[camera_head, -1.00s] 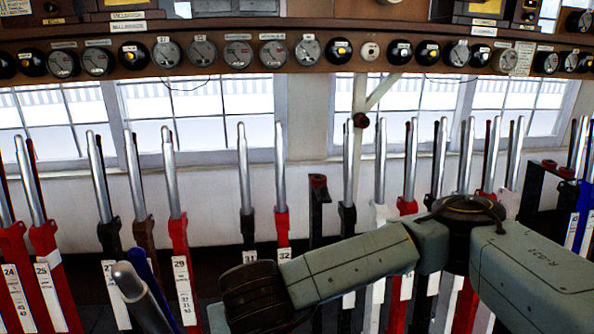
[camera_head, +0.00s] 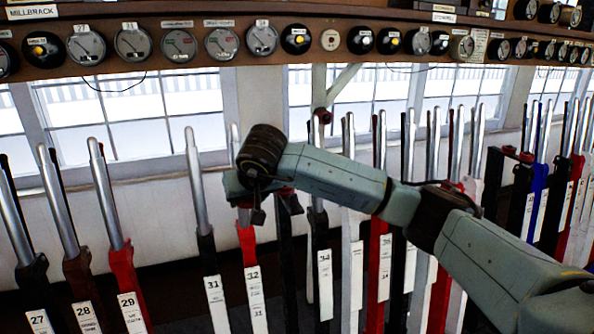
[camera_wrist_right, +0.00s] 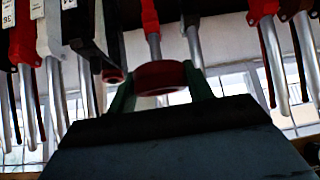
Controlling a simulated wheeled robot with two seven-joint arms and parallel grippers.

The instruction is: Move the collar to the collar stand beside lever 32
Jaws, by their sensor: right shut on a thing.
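The collar (camera_wrist_right: 160,78) is a thick dark red ring in the right wrist view. My right gripper (camera_head: 256,208) is shut on it, with a green finger on each side. In the head view the gripper is at the handle of lever 32 (camera_head: 252,285) and mostly hides the collar. In the wrist view lever 32's silver handle lines up with the collar; I cannot tell whether the collar is around it. The collar stand (camera_head: 286,255), a black post right of lever 32, has its top partly behind the gripper. Its red top (camera_wrist_right: 113,75) shows beside the collar.
Lever 31 (camera_head: 205,250) stands close left of lever 32. More levers (camera_head: 378,240) stand close together on the right. A shelf with round instruments (camera_head: 222,42) runs above. Another black stand (camera_head: 492,180) is at the right.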

